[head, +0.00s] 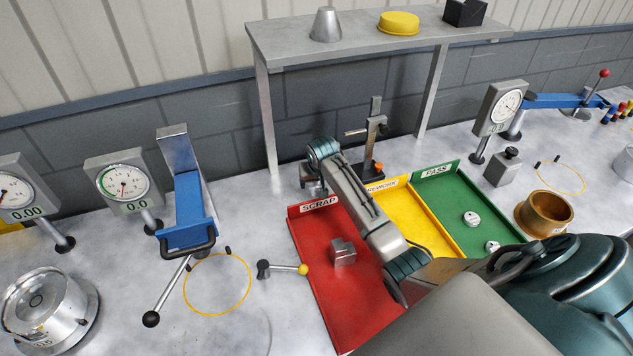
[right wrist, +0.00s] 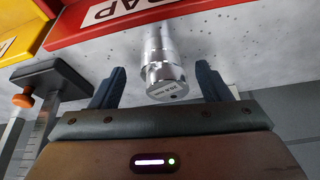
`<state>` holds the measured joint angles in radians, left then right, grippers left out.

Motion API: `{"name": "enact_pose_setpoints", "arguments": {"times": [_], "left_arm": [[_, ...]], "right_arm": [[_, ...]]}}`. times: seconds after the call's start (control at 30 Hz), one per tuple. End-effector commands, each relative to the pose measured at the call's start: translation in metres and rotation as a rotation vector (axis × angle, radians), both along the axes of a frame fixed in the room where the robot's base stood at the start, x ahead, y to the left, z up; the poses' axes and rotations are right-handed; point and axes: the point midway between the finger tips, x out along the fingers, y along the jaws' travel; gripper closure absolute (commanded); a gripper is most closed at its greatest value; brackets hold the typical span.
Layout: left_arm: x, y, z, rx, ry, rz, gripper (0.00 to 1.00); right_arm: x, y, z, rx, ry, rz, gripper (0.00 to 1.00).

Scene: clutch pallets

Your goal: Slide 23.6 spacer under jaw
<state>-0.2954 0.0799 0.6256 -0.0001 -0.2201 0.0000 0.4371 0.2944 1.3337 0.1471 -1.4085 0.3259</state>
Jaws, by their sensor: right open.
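A shiny metal spacer (right wrist: 164,72), a stepped cylinder with a small label too small to read, shows in the right wrist view. It is between the two dark fingers of my right gripper (right wrist: 160,85), which is open, with a gap on each side. In the head view my right gripper (head: 314,182) is low behind the red scrap tray, and the spacer there is mostly hidden. A slide gauge with a jaw (head: 369,132) stands upright behind the trays, right of the gripper. It also shows at the left of the right wrist view (right wrist: 48,88). My left gripper is out of view.
The red scrap tray (head: 312,262) holds a metal block (head: 342,252). Yellow rework (head: 395,190) and green pass (head: 440,190) trays adjoin it. A shelf (head: 330,45) stands behind. A blue clamp fixture (head: 187,207) and dials are left. The table left of the red tray is partly clear.

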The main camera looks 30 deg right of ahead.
Motion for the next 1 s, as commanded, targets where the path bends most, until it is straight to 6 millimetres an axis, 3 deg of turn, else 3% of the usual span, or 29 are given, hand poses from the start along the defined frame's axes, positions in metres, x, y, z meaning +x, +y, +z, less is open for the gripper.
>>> {"name": "enact_pose_setpoints", "arguments": {"times": [0.3, 0.7, 1.0], "left_arm": [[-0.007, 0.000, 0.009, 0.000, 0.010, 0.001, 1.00], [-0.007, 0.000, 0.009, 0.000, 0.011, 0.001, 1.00], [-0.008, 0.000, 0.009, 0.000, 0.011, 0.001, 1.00]], "right_arm": [[0.011, -0.005, -0.030, -0.001, 0.001, 0.001, 0.30], [0.013, -0.006, -0.035, -0.001, -0.001, 0.001, 0.30], [0.013, -0.006, -0.034, -0.001, -0.001, 0.001, 0.89]]}}
